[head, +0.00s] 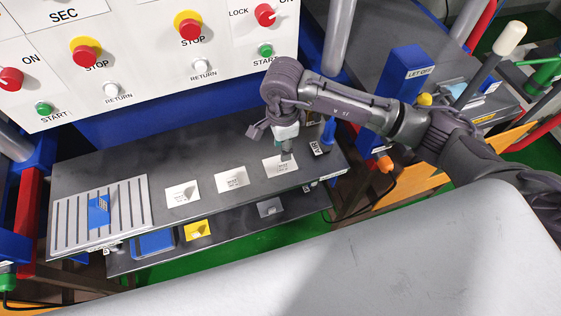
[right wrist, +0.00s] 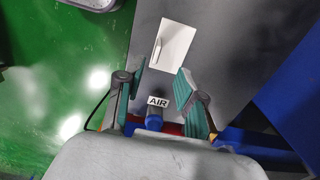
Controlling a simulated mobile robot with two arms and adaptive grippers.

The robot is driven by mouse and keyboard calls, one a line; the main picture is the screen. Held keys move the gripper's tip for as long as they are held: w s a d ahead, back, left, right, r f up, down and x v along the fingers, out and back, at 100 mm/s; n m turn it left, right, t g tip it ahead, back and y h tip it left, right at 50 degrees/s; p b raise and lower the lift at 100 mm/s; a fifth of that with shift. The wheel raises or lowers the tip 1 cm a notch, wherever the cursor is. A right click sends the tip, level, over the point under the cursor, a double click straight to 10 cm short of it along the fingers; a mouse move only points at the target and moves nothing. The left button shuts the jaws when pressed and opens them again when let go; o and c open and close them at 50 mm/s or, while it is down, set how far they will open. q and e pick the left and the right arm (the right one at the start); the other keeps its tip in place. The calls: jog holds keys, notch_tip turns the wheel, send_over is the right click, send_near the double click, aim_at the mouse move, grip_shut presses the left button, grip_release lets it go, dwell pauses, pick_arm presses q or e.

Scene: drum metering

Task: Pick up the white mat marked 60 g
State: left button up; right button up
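Three white mats lie in a row on the dark upper shelf in the head view: a left one (head: 182,194), a middle one (head: 231,180) and a right one (head: 275,168). Their print is too small to read, so I cannot tell which is marked 60 g. My right gripper (head: 271,143) is over the shelf at the right mat, and one finger covers part of it. In the right wrist view my right gripper (right wrist: 160,80) is open and empty, with a white mat (right wrist: 174,44) beyond the fingertips. My left gripper is not in view.
A slatted grey tray (head: 130,207) with a blue piece (head: 99,211) stands at the shelf's left end. A blue nozzle (head: 328,132) by an AIR label (right wrist: 158,102) is close to the right gripper. A control panel (head: 150,50) rises behind. A lower shelf holds a yellow piece (head: 197,230).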

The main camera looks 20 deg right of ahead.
aim_at(283, 164)
notch_tip(283, 164, down, 3)
jog(key=shift+f, duration=0.1)
jog(key=f+p, duration=0.2)
jog(key=f, duration=0.1)
jog(key=f+p, duration=0.1)
jog(key=shift+s+f, duration=0.3)
jog(key=shift+w+f, duration=0.1)
jog(key=shift+f, duration=0.2)
grip_shut()
